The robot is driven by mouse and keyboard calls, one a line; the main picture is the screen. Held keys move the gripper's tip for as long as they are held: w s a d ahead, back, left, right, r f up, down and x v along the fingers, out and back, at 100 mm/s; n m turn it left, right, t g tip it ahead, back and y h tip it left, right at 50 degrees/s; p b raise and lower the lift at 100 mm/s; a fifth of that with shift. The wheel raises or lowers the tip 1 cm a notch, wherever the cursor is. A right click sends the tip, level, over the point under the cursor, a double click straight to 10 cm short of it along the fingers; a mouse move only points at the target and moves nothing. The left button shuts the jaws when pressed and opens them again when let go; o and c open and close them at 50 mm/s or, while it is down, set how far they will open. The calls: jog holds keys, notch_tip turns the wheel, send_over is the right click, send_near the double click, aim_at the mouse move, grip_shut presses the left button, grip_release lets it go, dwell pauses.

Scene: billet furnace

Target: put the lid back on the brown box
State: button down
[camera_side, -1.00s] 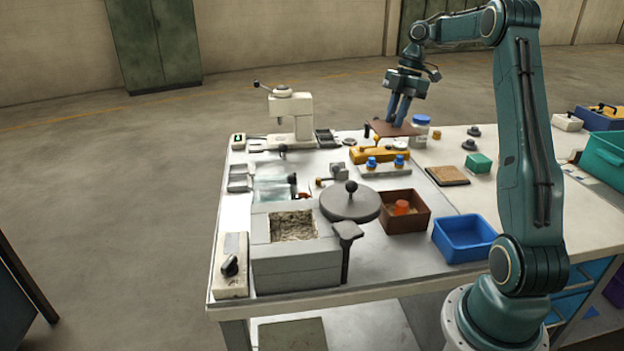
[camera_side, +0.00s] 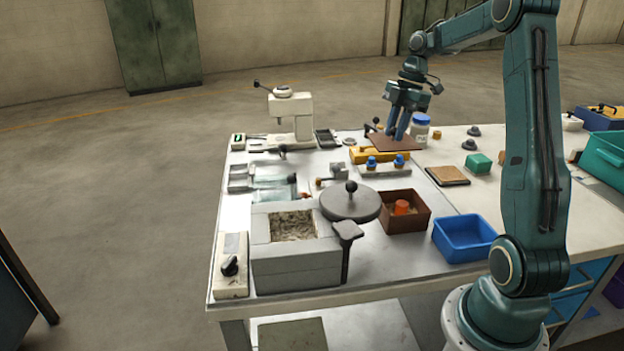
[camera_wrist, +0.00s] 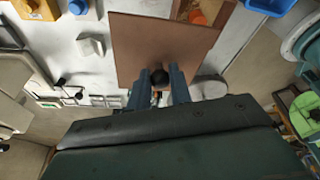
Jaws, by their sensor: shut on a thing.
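The brown box (camera_side: 384,219) stands open on the bench, with an orange thing inside it. Its flat brown lid (camera_side: 396,143) is in my gripper (camera_side: 397,132), behind the yellow block and well away from the box. In the wrist view the lid (camera_wrist: 150,45) fills the top middle, with my gripper (camera_wrist: 160,90) shut on its dark knob (camera_wrist: 160,75). Part of the brown box (camera_wrist: 226,14) shows beyond the lid's right edge. Whether the lid touches anything below it cannot be told.
A yellow block (camera_side: 372,154) and a fixture with blue knobs (camera_side: 384,170) lie between the lid and the box. A round grey lid (camera_side: 350,204) is left of the box, a blue bin (camera_side: 466,240) right. A labelled jar (camera_side: 420,132) stands close beside my gripper.

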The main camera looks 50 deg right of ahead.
jog(key=s+a+f, duration=0.5)
jog(key=s+a, duration=0.1)
jog(key=s, duration=0.1)
jog(key=shift+f, duration=0.2)
jog(key=shift+f, duration=3)
jog(key=shift+f, duration=0.15)
dwell(0.5)
jog(key=c, duration=1.2)
grip_release()
jog(key=shift+o, duration=0.5)
jog(key=o, duration=0.4)
